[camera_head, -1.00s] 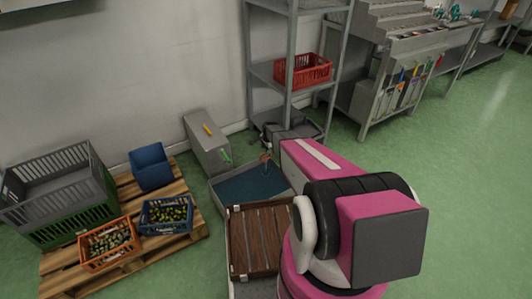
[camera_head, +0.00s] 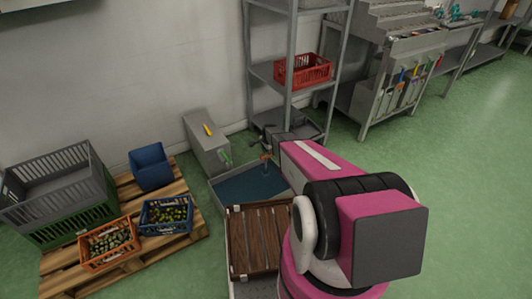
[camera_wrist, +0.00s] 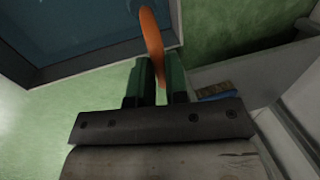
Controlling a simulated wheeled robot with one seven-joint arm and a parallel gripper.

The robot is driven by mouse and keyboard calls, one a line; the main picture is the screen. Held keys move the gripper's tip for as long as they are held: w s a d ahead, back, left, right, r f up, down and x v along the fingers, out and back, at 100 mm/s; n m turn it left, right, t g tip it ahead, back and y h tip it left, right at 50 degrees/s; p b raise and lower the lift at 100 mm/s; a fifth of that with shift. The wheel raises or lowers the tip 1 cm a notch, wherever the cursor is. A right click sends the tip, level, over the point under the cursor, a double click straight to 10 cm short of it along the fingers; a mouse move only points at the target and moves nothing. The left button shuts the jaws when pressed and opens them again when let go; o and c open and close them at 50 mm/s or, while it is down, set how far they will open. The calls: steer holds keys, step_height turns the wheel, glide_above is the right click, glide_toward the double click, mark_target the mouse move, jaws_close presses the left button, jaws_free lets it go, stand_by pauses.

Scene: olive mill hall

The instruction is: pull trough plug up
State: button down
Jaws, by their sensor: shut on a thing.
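The trough (camera_head: 222,203) is a low grey basin with dark blue water in it, at the middle of the head view. Its edge also shows at the upper left of the wrist view (camera_wrist: 100,58). My gripper (camera_wrist: 158,75) has dark green fingers and is shut on an orange upright piece, the trough plug (camera_wrist: 152,40). In the head view the plug (camera_head: 265,158) is a small orange spot over the trough's far right part, beneath my arm's end. The plug's lower end and its seat cannot be made out.
A grey box (camera_head: 208,143) stands behind the trough, with a shelf rack (camera_head: 290,75) behind on the right. A slatted wooden top (camera_head: 257,240) lies in front. A pallet (camera_head: 190,222) with crates is at left. Green floor is clear at right.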

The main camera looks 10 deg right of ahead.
steer(key=shift+r, duration=1.55)
steer(key=c, duration=1.1)
jaws_free()
steer(key=shift+r, duration=0.1)
steer(key=r, duration=0.3)
steer(key=s+r, duration=0.1)
steer(key=r, duration=0.3)
steer(key=s+d+r, duration=0.1)
steer(key=r, duration=0.2)
steer(key=shift+r, duration=0.2)
steer(key=shift+a, duration=0.1)
steer(key=s+r+n, duration=0.4)
steer(key=s+r, duration=0.2)
steer(key=s, duration=0.5)
steer(key=s+r+n+g, duration=0.1)
steer(key=s+r+n, duration=0.4)
steer(key=s, duration=0.6)
steer(key=s+a+r+n+g, duration=0.1)
steer(key=s+r+n, duration=0.3)
steer(key=s, duration=0.7)
step_height(320, 180, up, 3)
steer(key=shift+f+n+h, duration=0.1)
steer(key=shift+n+h, duration=0.2)
steer(key=shift+h, duration=0.1)
